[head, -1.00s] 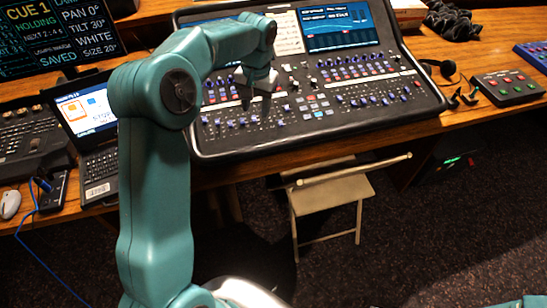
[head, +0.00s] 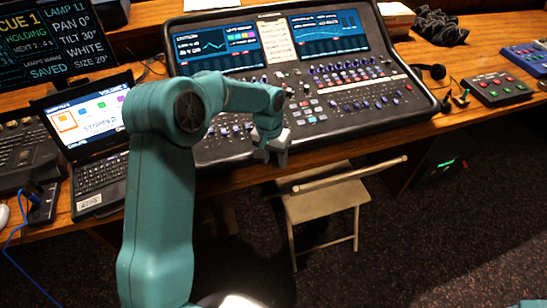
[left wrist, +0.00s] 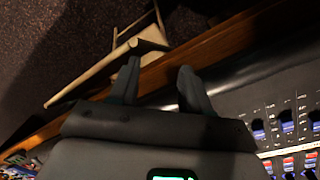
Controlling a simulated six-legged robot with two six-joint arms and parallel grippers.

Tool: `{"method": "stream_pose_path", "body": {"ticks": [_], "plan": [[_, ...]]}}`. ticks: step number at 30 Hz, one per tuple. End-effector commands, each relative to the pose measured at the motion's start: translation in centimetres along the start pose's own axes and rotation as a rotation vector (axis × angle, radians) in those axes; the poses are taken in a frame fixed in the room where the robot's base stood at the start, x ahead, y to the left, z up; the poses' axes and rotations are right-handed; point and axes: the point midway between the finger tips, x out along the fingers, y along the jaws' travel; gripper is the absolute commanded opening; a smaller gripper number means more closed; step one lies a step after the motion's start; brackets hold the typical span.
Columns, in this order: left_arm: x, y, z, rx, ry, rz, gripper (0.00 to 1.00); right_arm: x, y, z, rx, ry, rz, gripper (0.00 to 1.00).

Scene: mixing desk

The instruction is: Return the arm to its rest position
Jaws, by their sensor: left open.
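My left arm (head: 160,200) rises from the bottom of the head view, bends at the elbow and reaches to the right. My left gripper (head: 273,154) hangs over the front edge of the mixing desk (head: 330,110). In the left wrist view the left gripper (left wrist: 158,78) has its two fingers apart with nothing between them. The desk's front edge and the folding chair lie beyond the fingers there. My right gripper is not in view.
A folding chair (head: 330,200) stands on the carpet in front of the table. A laptop (head: 95,150) is left of the desk. A small button box (head: 497,90) and headphones (head: 432,71) lie to the right. Open floor is at the lower right.

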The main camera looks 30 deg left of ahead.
Motion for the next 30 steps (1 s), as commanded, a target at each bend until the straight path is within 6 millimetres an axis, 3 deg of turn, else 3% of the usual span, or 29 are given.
{"method": "stream_pose_path", "body": {"ticks": [13,17,20,24,27,30], "plan": [[0.1,0.1,0.2,0.0,-0.001,0.002,0.48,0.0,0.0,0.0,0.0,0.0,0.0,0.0],[3.2,1.9,1.5,0.02,-0.01,0.042,0.48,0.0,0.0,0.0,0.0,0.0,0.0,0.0],[8.2,5.3,4.7,0.04,-0.019,0.114,0.48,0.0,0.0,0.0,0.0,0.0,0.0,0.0],[14.9,10.3,12.2,0.027,-0.027,0.215,0.48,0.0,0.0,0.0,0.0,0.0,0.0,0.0],[17.5,12.5,18.0,-0.003,-0.031,0.251,0.48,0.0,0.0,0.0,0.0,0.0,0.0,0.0],[18.5,13.4,22.5,-0.03,-0.031,0.258,0.48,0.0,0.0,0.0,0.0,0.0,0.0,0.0]]}}
